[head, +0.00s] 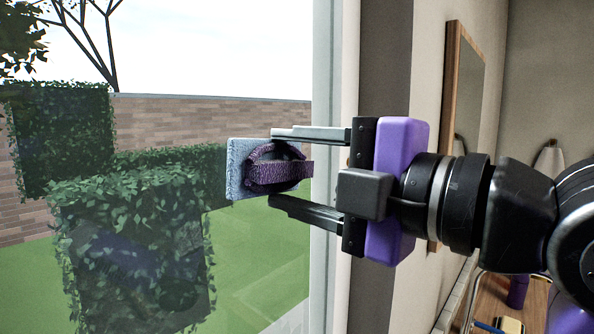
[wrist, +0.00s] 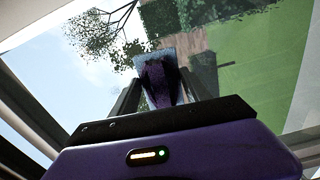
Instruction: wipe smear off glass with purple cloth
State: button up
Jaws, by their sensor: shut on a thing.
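My gripper (head: 272,167) reaches in from the right, its two fingers above and below a purple cloth (head: 280,173). The cloth is a dark purple band, looped like a handle on a pale blue-grey square pad (head: 238,170). In the wrist view, the cloth (wrist: 158,85) sits between the fingers, with the pad (wrist: 168,56) beyond it. The window glass (head: 200,125) fills the left of the head view, and the pad is in front of it. I cannot tell whether the pad touches the glass. I cannot make out a clear smear; dark patches show over the hedge outside.
The pale window frame (head: 335,60) stands upright behind my fingers. A wood-framed mirror (head: 465,100) hangs on the wall to the right. A wooden surface (head: 495,300) with small items, including a purple one (head: 518,292), is at lower right.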

aim_at(267, 178)
jog(key=shift+w+a, duration=0.15)
jog(key=shift+a, duration=0.05)
jog(key=shift+s+a, duration=0.55)
jog(key=shift+s, duration=0.25)
jog(key=shift+s+a, duration=0.55)
jog(key=shift+s, duration=0.25)
jog(key=shift+a, duration=0.15)
jog(key=shift+w+d+b, duration=0.25)
jog(key=shift+w+d, duration=0.35)
jog(key=shift+w, duration=0.3)
jog(key=shift+w+d+b, duration=0.2)
jog(key=shift+w+d, duration=0.4)
jog(key=shift+w, duration=0.25)
